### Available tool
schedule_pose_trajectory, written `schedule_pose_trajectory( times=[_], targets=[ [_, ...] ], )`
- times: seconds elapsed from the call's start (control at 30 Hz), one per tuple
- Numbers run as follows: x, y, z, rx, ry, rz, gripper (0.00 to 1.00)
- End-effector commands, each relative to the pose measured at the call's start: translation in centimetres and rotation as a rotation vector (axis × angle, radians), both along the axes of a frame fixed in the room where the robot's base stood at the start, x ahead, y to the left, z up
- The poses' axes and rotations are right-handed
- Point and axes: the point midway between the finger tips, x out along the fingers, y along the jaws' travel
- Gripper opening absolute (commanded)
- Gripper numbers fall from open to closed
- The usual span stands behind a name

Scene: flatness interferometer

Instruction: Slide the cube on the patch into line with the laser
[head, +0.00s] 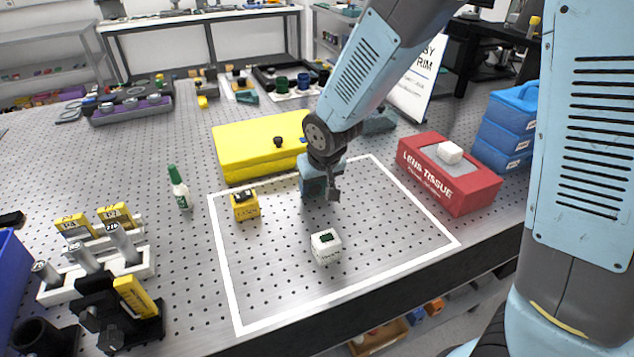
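A white cube (326,246) with a dark green marking on top sits inside the white-outlined patch (229,272) on the perforated table, near the middle. A yellow block (244,206) with a black top stands at the patch's left edge; I cannot tell whether it is the laser. No beam shows. My gripper (333,193) hangs over the back middle of the patch, behind the white cube and apart from it in the picture. Its fingers are small and partly hidden by the hand, so their opening is unclear. I see nothing held in it.
A yellow case (240,155) stands behind the patch. A red lens tissue box (447,178) with a white tissue is at the right, beside stacked blue boxes (505,130). The patch's front right is clear.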

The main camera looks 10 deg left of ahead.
Motion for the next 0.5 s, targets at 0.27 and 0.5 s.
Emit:
schedule_pose_trajectory(
  times=[0.27, 0.5],
  targets=[
    [0.13, -0.2, -0.02, -0.001, 0.001, -0.004, 0.77],
    [0.15, -0.22, -0.01, 0.0, 0.0, -0.005, 0.81]
  ],
)
